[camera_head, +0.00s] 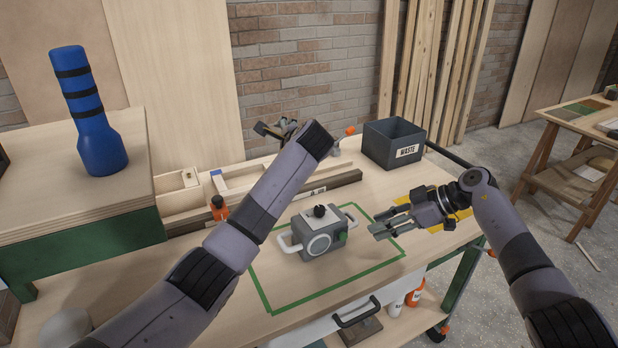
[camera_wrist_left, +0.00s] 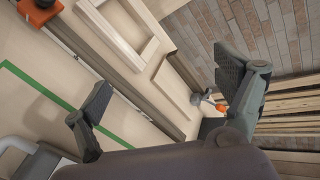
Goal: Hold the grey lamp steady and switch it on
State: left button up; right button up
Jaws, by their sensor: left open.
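The grey lamp (camera_head: 322,240) is a box with a white handle on each side, a black knob on top and a green button on its right side. It stands upright inside a green outline on the bench. Part of it, with a pale handle, shows at the lower left of the left wrist view (camera_wrist_left: 18,150). My left gripper (camera_wrist_left: 168,92) is open and empty, above the back of the bench; in the head view my forearm partly hides it. My right gripper (camera_head: 382,222) is just right of the lamp, its fingers apart, empty and pointing toward the lamp's button side.
A dark waste bin (camera_head: 392,145) stands at the back right of the bench. A blue bottle-shaped object (camera_head: 100,150) stands on a raised box. The bench around the lamp is clear.

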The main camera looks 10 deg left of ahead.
pick_arm(q)
jog(key=s+f+n+g+h, duration=0.1)
jog(key=s+n+g+h, duration=0.1)
jog(key=n+g, duration=0.15)
jog(key=n+g+h, duration=0.2)
jog(key=g+h, duration=0.3)
jog(key=g, duration=0.1)
send_near(309, 234)
jog(key=w+a+r, duration=0.1)
jog(key=w+r, duration=0.1)
jog(key=w, duration=0.3)
notch_tip(309, 234, down, 16)
jog(key=shift+s+a+f, duration=0.15)
jog(key=shift+f, duration=0.05)
jog(key=c, duration=1.6)
pick_arm(e)
grip_shut()
